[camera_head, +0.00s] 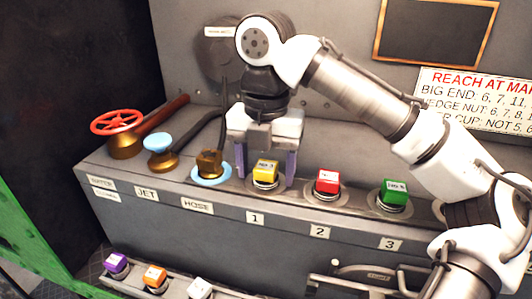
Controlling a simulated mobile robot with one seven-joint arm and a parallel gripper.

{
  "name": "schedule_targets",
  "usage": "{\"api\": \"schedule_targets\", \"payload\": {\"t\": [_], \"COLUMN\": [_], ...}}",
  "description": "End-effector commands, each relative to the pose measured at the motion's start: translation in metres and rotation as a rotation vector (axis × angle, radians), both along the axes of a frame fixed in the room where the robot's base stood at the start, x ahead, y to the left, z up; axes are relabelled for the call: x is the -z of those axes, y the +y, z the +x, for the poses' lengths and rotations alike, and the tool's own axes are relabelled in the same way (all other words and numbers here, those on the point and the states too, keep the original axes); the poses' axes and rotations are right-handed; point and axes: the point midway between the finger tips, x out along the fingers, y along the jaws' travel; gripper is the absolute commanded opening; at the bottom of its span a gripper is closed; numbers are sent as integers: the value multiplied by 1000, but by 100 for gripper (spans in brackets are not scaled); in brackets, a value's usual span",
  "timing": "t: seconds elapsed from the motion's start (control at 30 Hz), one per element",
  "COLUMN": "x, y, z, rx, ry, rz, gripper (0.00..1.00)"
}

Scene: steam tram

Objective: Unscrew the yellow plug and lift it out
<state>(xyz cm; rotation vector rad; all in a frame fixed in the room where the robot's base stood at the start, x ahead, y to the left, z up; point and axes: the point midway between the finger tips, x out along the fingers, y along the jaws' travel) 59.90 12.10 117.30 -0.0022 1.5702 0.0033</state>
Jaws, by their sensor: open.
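The yellow plug (265,172) has a square labelled top and sits upright in its round seat above the label 1. My gripper (265,165) points down over it with its two fingers apart. One finger is to the left of the plug and the other to the right. The fingers look open, and I cannot tell whether either one touches the plug. The lower part of the plug shows a threaded or ringed collar at the seat.
A red plug (327,184) and a green plug (395,193) stand to the right. A brass hose fitting (209,162) is close on the left, with a blue knob (158,141) and red handwheel (117,122) beyond. Purple (116,264), orange (154,277) and white (200,289) plugs sit on a lower ledge.

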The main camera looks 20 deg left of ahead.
Motion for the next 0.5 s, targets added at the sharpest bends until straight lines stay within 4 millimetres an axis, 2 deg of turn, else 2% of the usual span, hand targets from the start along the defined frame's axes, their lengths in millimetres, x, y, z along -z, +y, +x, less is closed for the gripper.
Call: {"api": "schedule_targets", "payload": {"t": [0.23,0.5], "x": [1,1], "y": [0,0], "z": [0,0], "rx": [0,0], "ry": [0,0], "rz": [0,0], "gripper": [64,30]}}
